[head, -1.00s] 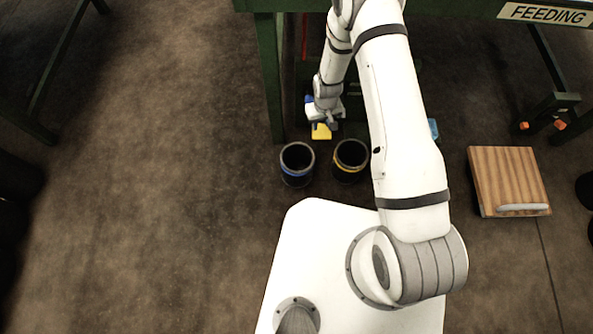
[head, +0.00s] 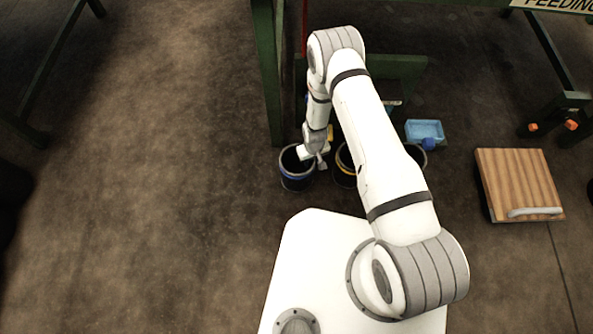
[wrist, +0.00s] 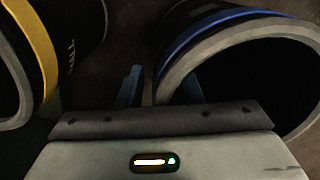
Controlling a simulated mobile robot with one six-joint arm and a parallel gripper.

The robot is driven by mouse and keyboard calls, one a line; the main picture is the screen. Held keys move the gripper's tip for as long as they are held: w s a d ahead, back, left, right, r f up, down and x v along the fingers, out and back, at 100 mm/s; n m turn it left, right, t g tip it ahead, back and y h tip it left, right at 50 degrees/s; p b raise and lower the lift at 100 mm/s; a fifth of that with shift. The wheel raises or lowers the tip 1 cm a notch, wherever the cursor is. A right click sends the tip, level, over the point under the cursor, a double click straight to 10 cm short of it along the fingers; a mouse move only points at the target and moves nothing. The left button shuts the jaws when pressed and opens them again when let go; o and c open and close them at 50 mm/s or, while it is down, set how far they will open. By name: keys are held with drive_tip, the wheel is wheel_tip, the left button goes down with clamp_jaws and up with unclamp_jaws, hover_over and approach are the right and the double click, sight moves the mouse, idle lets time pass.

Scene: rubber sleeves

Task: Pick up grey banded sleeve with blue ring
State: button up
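The dark sleeve with a grey rim and blue ring (head: 297,178) stands on the floor, left of the other sleeves in the head view. In the wrist view its rim and blue ring (wrist: 208,22) fill the upper right. My gripper (head: 321,162) is at the right side of its rim. In the wrist view the gripper (wrist: 158,88) has its two bluish fingers apart, with the near rim of the blue-ring sleeve between them. The right finger appears at the sleeve's mouth, the left one outside. Contact cannot be told.
A sleeve with a yellow ring (head: 345,179) stands close on the right; it also shows in the wrist view (wrist: 42,45). Another sleeve (head: 418,152) is partly behind my arm. A blue tray (head: 410,131), a wooden board (head: 520,180) and a green frame leg (head: 268,80) are nearby. Floor at left is clear.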

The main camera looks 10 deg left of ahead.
drive_tip(key=shift+f, duration=0.15)
drive_tip(key=shift+c, duration=0.2)
clamp_jaws()
idle(1.2)
